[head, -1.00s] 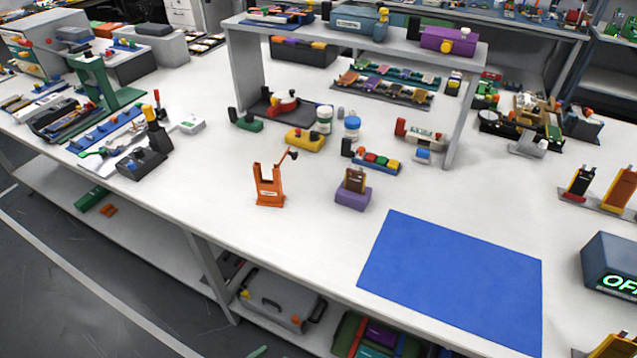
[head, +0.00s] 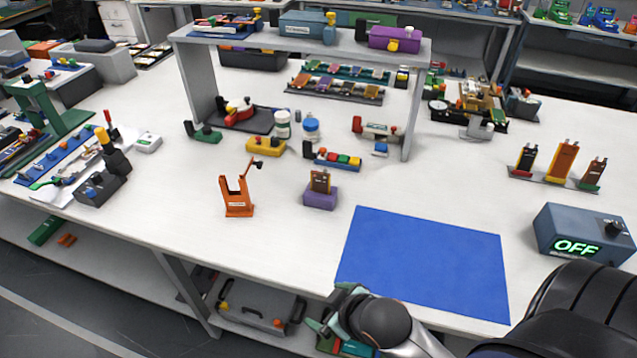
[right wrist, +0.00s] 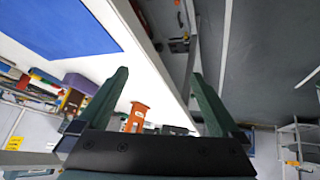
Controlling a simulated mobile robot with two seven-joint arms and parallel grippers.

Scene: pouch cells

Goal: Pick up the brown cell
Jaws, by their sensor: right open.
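A small brown cell (head: 320,181) stands upright in a purple holder (head: 320,199) near the middle of the table. Another upright brown cell (head: 592,171) stands at the right end of a row, beside an orange cell (head: 562,160) and a black cell (head: 527,158). My right gripper (head: 331,311) is at the table's front edge, by the blue mat's near left corner, apart from all cells. In the right wrist view its fingers (right wrist: 158,78) are spread and empty. The brown cell in the purple holder shows left of them (right wrist: 73,99). My left gripper is not in view.
A blue mat (head: 425,262) lies flat at the front. An orange stand (head: 238,202) is left of the purple holder. A box reading OFF (head: 575,235) stands at the right. A grey shelf bridge (head: 300,43) spans the back. The table between mat and cell row is clear.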

